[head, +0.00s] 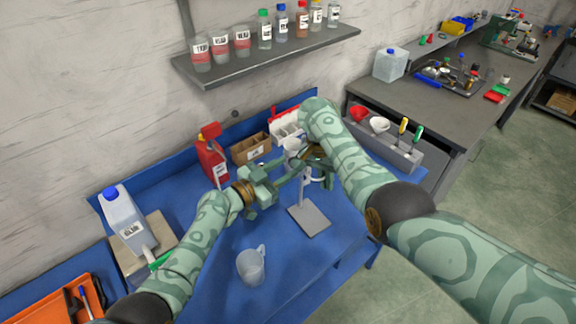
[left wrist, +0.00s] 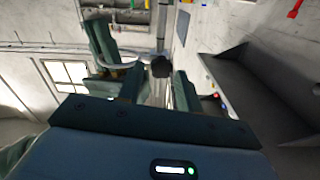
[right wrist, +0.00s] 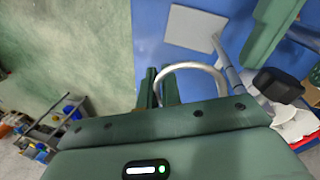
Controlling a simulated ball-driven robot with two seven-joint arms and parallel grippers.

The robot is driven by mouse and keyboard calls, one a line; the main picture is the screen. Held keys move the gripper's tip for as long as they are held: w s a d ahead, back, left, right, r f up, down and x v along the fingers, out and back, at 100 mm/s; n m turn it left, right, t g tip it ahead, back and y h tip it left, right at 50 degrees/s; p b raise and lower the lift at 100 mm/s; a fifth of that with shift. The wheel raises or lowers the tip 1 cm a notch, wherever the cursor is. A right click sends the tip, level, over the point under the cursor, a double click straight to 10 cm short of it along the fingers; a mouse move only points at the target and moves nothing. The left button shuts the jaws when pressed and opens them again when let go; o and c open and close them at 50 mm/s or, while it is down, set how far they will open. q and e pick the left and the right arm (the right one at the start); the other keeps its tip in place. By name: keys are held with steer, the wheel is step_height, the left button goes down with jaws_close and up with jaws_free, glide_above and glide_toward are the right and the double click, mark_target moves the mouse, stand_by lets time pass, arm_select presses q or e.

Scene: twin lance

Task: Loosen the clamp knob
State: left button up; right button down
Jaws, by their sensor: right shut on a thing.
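The stand has a grey base plate (head: 309,219) and a thin upright post on the blue bench. Its dark clamp knob shows in the left wrist view (left wrist: 161,67) and the right wrist view (right wrist: 280,85). My left gripper (head: 285,180) is open; in its wrist view the knob lies ahead, between the lines of its fingers, and I cannot tell whether they touch it. My right gripper (head: 312,160) is shut on the pale metal ring (right wrist: 192,68) at the side of the post. My right arm partly hides the clamp in the head view.
A grey rack (head: 385,142) with funnels and tools is at the right.

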arm_select(q)
steer(key=shift+x, duration=1)
steer(key=c, duration=0.7)
